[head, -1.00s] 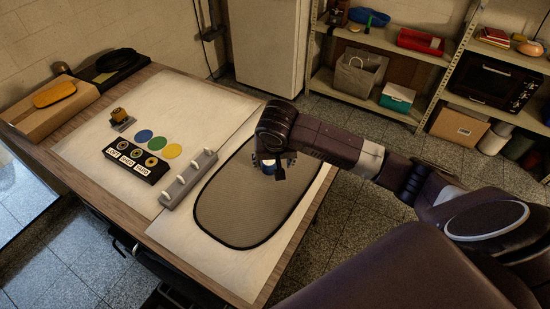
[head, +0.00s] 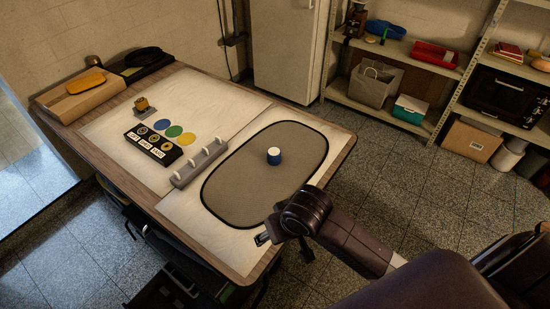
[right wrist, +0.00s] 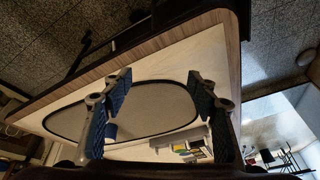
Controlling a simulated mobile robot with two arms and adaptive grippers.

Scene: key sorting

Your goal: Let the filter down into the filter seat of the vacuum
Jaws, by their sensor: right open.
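I see no vacuum, filter seat or clear filter in these views. A small blue cylinder with a white top (head: 274,155) stands upright on the grey dark-edged mat (head: 235,190); I cannot tell whether it is the filter. In the right wrist view a bit of blue (right wrist: 111,131) shows beside the left finger. My right gripper (head: 263,238) is at the mat's near right edge, apart from the cylinder. In the right wrist view its blue-padded fingers (right wrist: 163,84) are spread with nothing between them. My left gripper is not in view.
A grey rack with white pegs (head: 199,164) stands left of the mat. Beyond it are a black labelled tray (head: 153,146), coloured discs (head: 173,131) and a small brass-coloured object (head: 142,104). A cardboard box (head: 82,96) is at the far left. The mat around the cylinder is clear.

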